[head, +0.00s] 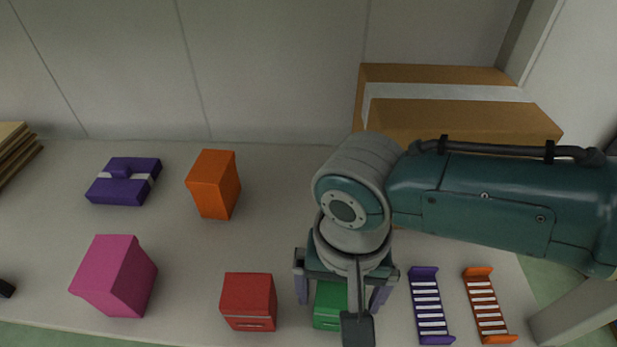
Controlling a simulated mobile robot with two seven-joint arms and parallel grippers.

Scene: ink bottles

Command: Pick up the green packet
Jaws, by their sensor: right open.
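The green packet (328,304) stands near the front edge of the table, in the lower middle of the head view. My right gripper (341,311) is above and around it, pointing down, with one finger to each side of the packet. The fingers are apart. The wrist and a dark bar of my right arm hide much of the packet, so I cannot tell whether the fingers touch it. My left gripper does not clearly show.
A red box (249,300) stands close left of the gripper. A purple rack (427,305) and an orange rack (485,305) lie to the right. Farther off are a magenta box (112,277), an orange box (213,185), a purple packet (122,187) and a large carton (440,118).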

